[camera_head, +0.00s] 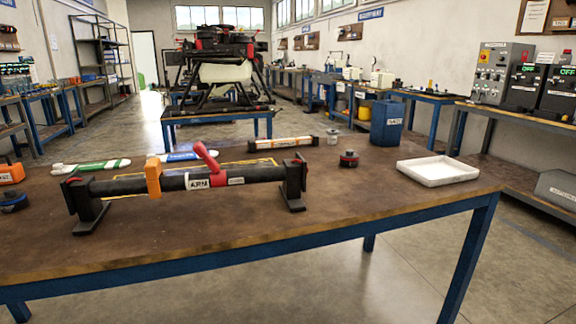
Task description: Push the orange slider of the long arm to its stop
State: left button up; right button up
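The long arm (245,177) is a black tube with an "ARM" label. It lies level across two black stands, the left stand (85,207) and the right stand (293,187), on the brown workbench (350,210). The orange slider (153,177) sits around the tube left of its middle, apart from the left stand. I cannot make out which part is the slider's stop. Neither of my grippers is in view.
A white tray (438,181) stands at the bench's right end. A black and red knob-like part (349,159), a blue bin (387,125) and a white-orange tube (283,144) lie behind. Green-white (91,166) and orange (11,174) items are at left. The bench front is clear.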

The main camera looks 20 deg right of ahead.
aim_at(153, 168)
jog(key=j+u, duration=0.15)
jog(key=j, duration=0.35)
jog(key=i+j+u, duration=0.2)
jog(key=j, duration=0.25)
jog(key=j+u, duration=0.15)
jog(key=j, duration=0.3)
jog(key=i, duration=0.05)
